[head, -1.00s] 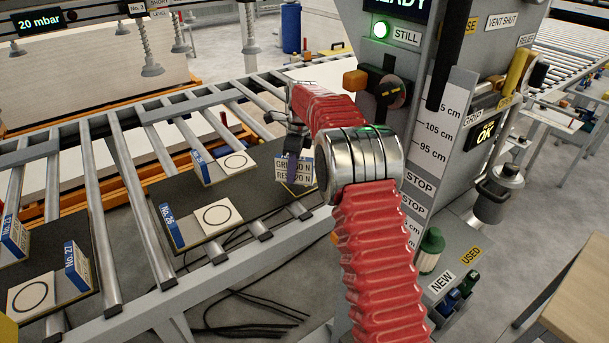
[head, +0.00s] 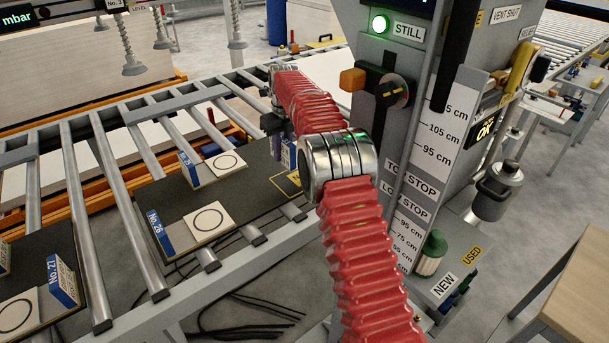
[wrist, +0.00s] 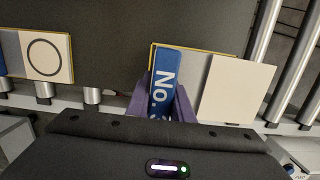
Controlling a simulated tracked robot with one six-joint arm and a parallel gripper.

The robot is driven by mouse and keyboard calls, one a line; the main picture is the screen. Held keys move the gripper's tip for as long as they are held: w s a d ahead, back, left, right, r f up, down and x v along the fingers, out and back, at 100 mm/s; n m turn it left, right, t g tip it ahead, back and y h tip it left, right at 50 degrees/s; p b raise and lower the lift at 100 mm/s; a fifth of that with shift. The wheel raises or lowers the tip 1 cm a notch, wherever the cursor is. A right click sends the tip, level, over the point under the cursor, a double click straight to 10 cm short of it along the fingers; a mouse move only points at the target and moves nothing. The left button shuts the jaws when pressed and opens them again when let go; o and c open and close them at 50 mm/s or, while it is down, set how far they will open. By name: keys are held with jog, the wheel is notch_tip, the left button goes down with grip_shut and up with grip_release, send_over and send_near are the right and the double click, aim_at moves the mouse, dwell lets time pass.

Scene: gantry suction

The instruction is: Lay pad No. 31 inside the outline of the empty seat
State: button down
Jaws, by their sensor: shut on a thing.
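My gripper (wrist: 163,98) is shut on the upright blue tab of a pad (wrist: 237,92); the tab reads "No. 3", with the rest of the number hidden by the fingers. The pad's cream plate lies to the right of the tab. I cannot tell whether the pad touches the board. In the head view my gripper (head: 273,124) is partly behind my arm, and a corner of the outline (head: 289,184) shows bare.
Pads No. 25 (head: 226,162) and No. 26 (head: 208,218) sit on the same dark board (head: 165,195), left of my gripper. Pad No. 27 (head: 64,283) is on another board. Rollers (head: 88,170) run alongside. A grey column (head: 440,130) stands right of my arm.

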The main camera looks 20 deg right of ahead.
jog(key=shift+a, duration=0.4)
jog(key=shift+f, duration=0.25)
send_over(281, 184)
jog(key=shift+s+f, duration=0.2)
jog(key=shift+f, duration=1.95)
jog(key=shift+d+f, duration=0.1)
jog(key=shift+f, duration=2.4)
jog(key=shift+f, duration=0.1)
jog(key=c, duration=1.6)
grip_release()
jog(key=shift+o, duration=0.2)
